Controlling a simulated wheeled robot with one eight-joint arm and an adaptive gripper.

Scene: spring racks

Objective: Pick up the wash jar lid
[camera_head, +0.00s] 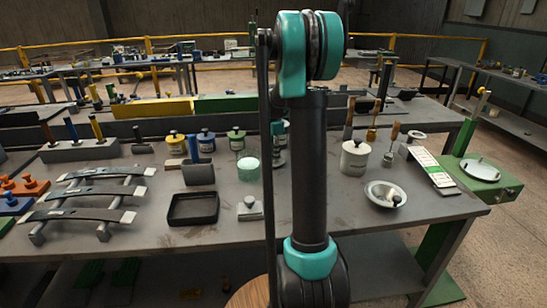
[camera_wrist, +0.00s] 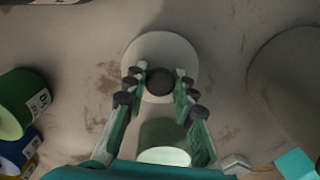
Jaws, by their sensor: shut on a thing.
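The wash jar lid (camera_wrist: 158,46) shows in the wrist view as a pale round disc with a dark round knob (camera_wrist: 159,81) in its middle. My gripper (camera_wrist: 160,88) is shut on the knob, with a fingertip on each side. I cannot tell from above whether the lid rests on something or hangs clear. In the head view my own arm hides most of the gripper and the lid. A mint-topped jar (camera_wrist: 165,156) stands just below the lid in the wrist view; it also shows in the head view (camera_head: 248,168).
Green (camera_head: 236,140), blue (camera_head: 206,141) and yellow (camera_head: 176,144) jars stand to the left. A white knobbed jar (camera_head: 354,160) and a metal bowl (camera_head: 385,194) stand to the right. A black tray (camera_head: 194,208) lies in front. Bare tabletop shows near the front edge.

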